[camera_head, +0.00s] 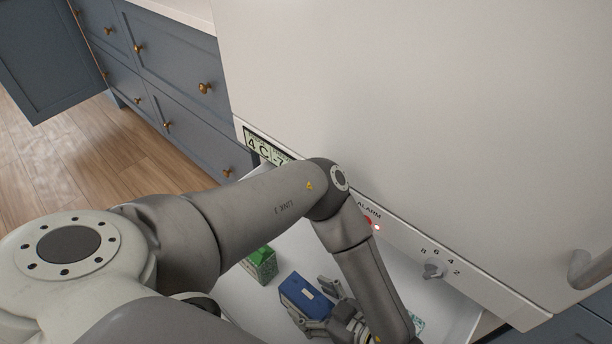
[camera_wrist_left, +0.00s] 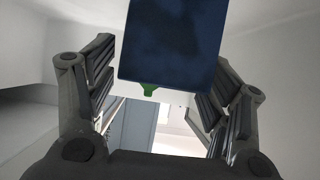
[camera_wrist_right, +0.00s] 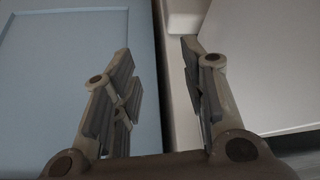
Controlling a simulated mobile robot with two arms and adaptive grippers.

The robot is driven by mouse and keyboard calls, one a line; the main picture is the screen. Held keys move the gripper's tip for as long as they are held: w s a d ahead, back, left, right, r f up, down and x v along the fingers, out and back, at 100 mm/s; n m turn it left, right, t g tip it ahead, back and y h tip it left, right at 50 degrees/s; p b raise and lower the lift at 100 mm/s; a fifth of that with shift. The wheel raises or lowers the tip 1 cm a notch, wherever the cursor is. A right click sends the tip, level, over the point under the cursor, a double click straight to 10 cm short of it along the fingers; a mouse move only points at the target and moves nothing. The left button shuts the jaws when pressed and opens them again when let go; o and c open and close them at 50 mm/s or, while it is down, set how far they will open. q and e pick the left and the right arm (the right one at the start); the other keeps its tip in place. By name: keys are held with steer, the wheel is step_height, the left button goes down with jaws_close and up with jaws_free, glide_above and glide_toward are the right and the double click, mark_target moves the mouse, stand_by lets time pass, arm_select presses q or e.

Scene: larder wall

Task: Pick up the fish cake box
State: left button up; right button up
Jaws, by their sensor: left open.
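A blue box (camera_head: 303,294) lies in a white pulled-out drawer or tray, and a green box (camera_head: 260,264) sits to its left. I cannot read either label, so which one is the fish cake box is not certain. My left gripper (camera_head: 314,304) is open at the blue box, with its fingers to either side. In the left wrist view the blue box (camera_wrist_left: 170,42) stands between the open fingers (camera_wrist_left: 165,62), with gaps beside it; a bit of green shows below it. My right gripper (camera_wrist_right: 158,52) is open and empty, seen only in its wrist view.
A green-and-white item (camera_head: 418,323) partly shows beside my left forearm. Blue cabinets (camera_head: 180,75) with brass knobs stand at left; wooden floor (camera_head: 70,150) is clear.

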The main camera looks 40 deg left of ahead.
arm_select(q)
steer(key=x, duration=0.2)
steer(key=shift+w+a+f, duration=0.1)
steer(key=shift+a+f, duration=0.1)
steer(key=shift+a, duration=0.1)
arm_select(e)
steer(key=w+t, duration=0.1)
steer(key=w+a+r, duration=0.1)
steer(key=w, duration=0.1)
steer(key=shift+r+t, duration=0.15)
steer(key=shift+t, duration=0.25)
arm_select(q)
steer(key=c, duration=1.3)
steer(key=shift+r, duration=0.1)
arm_select(e)
steer(key=shift+s, duration=0.1)
